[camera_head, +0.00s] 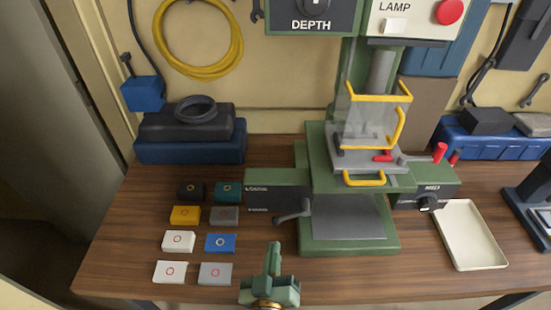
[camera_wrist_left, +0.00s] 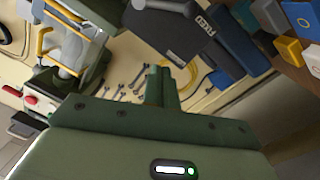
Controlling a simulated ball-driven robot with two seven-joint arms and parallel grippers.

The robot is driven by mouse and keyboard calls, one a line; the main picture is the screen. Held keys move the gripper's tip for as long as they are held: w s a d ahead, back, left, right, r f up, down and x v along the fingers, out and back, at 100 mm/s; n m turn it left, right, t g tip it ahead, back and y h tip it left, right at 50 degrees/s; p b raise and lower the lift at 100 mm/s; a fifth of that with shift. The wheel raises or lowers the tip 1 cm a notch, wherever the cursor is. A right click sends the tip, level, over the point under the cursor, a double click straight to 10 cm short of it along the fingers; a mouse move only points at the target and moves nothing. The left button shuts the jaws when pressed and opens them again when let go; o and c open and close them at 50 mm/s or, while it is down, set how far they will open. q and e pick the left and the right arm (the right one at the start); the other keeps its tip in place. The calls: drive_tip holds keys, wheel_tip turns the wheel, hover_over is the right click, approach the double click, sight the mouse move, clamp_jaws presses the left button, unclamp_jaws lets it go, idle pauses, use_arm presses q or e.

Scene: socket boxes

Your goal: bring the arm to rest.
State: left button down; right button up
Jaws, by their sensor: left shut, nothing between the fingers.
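My left gripper (camera_head: 273,252) is at the bottom middle of the head view, by the front edge of the table. Its fingers are together and hold nothing. In the left wrist view the closed fingers (camera_wrist_left: 160,84) point toward the back wall, with nothing between them. My right gripper shows in neither view.
A green press (camera_head: 350,232) stands behind the gripper. Several small socket boxes lie to its left, including a grey one (camera_head: 216,274) and a blue one (camera_head: 220,243). A white tray (camera_head: 470,235) lies at the right. Bare table (camera_head: 440,285) shows at the front right.

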use_arm(q)
wheel_tip(320, 180, up, 4)
drive_tip(key=d+m+h, duration=0.1)
drive_tip(key=m+h, duration=0.4)
drive_tip(key=s+a+f+m+g+y, duration=0.1)
drive_tip(key=s+a+m+g+y, duration=0.2)
drive_tip(key=a, duration=0.7)
drive_tip(key=s+a+f+m+g+y, duration=0.1)
drive_tip(key=s+a+g+y, duration=0.25)
drive_tip(key=a, duration=0.65)
drive_tip(key=s+a+f+m+g+y, duration=0.2)
drive_tip(key=a+g+y, duration=0.3)
drive_tip(key=a, duration=0.5)
drive_tip(key=s+d+f+g+h+b, duration=0.1)
drive_tip(key=s+d+f+h+b, duration=0.1)
drive_tip(key=f, duration=1.1)
drive_tip(key=s+d+f+g+h+b, duration=0.1)
drive_tip(key=s+d+f+h, duration=0.1)
drive_tip(key=f, duration=1.2)
drive_tip(key=s+f+n+g+h+b, duration=0.1)
drive_tip(key=s+f+n+g+b, duration=0.2)
drive_tip(key=s+f, duration=1.7)
drive_tip(key=shift+s+d+f+b, duration=0.2)
drive_tip(key=shift+s+d+b, duration=0.05)
drive_tip(key=shift+b, duration=0.1)
